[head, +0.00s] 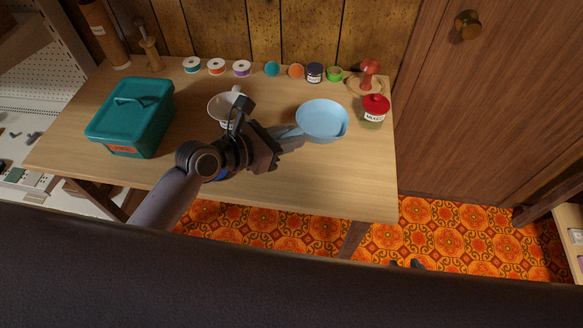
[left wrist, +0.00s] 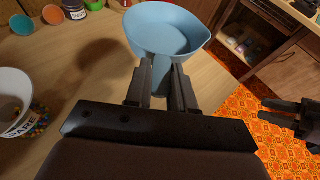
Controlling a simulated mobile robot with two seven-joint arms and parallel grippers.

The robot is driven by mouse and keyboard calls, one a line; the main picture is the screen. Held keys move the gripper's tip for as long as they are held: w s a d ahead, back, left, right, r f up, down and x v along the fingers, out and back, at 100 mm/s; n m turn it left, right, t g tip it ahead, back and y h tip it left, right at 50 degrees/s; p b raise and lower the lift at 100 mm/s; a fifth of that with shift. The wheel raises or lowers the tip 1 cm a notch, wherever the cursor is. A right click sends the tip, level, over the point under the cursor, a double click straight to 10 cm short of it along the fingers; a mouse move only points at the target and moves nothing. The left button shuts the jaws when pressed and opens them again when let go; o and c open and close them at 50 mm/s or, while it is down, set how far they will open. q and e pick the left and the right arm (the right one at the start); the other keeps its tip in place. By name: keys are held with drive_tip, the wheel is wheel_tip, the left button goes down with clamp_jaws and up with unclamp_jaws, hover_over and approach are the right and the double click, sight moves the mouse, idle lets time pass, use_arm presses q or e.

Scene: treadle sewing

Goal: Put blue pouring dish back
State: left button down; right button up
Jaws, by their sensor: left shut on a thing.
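The blue pouring dish (head: 322,118) is a round light-blue bowl with a spout and a handle. It shows over the right part of the table (head: 330,185), and also in the left wrist view (left wrist: 168,30). My left gripper (head: 283,138) is shut on its handle (left wrist: 163,77), left of the bowl in the head view. The dish looks roughly level and empty. A round shadow lies apart from it in the left wrist view, so it appears raised off the table. My right gripper (left wrist: 275,112) is open and empty over the floor; only its tips show in the head view.
A white labelled cup (head: 222,106) stands behind my left wrist, partly hidden. A teal box (head: 132,117) is at the left. Spools and small jars (head: 315,72) line the back. A red-lidded jar (head: 375,110) and a mushroom-shaped item (head: 369,73) stand at the right.

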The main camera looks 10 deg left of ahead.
use_arm(q)
drive_tip(key=b, duration=0.2)
hover_over(289, 176)
wheel_tip(289, 176, down, 7)
drive_tip(key=shift+f, duration=0.1)
drive_tip(key=shift+f+b, duration=0.7)
drive_tip(key=shift+f, duration=1.2)
drive_tip(key=shift+f, duration=0.15)
drive_tip(key=c, duration=0.9)
unclamp_jaws()
drive_tip(key=shift+c, duration=0.2)
